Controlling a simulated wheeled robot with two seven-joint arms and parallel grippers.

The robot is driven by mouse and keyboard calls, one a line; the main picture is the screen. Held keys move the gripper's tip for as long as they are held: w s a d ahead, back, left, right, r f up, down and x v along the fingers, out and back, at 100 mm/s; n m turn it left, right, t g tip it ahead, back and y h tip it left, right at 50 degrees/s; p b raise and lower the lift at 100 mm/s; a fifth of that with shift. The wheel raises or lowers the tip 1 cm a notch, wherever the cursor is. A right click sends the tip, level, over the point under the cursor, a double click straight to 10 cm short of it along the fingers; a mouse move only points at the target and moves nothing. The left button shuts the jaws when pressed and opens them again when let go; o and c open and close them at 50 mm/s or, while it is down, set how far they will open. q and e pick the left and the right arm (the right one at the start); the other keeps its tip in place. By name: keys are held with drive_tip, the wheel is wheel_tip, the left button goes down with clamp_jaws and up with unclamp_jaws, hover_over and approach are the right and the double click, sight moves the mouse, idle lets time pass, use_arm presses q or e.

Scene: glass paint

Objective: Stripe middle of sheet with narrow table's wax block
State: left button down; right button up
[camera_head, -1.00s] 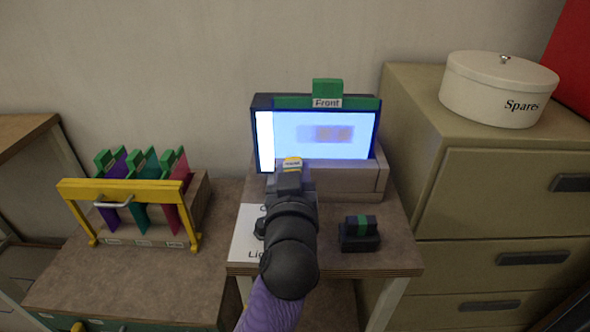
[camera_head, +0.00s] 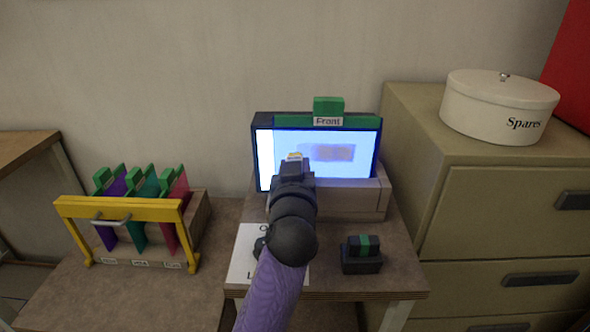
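The sheet (camera_head: 350,173) stands upright in a dark frame, glowing pale blue-white, with a green top bar and a handle labelled "Front" (camera_head: 328,110). A blurred greyish patch shows right of its middle. My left gripper (camera_head: 294,165) is in front of the sheet's left-centre part. The fingers are mostly hidden behind my wrist, and I cannot tell whether the block touches the sheet. A black block with a green band (camera_head: 362,244) sits in a dark holder on the narrow table (camera_head: 325,280). My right gripper is not in view.
A yellow-barred rack (camera_head: 120,208) with purple, teal and red green-topped panels stands on the left bench. A white labelled paper (camera_head: 246,250) lies under my arm. A drawer cabinet (camera_head: 500,205) with a "Spares" tin (camera_head: 495,108) stands at right.

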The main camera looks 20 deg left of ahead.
use_arm(q)
drive_tip(key=shift+w+a, duration=0.15)
drive_tip(key=shift+w, duration=0.35)
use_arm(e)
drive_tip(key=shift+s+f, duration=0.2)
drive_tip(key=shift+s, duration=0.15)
use_arm(q)
drive_tip(key=shift+w+a+b, duration=0.1)
drive_tip(key=shift+w+b, duration=0.2)
drive_tip(key=shift+b, duration=0.05)
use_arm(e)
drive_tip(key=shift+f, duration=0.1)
use_arm(q)
drive_tip(key=shift+w, duration=0.15)
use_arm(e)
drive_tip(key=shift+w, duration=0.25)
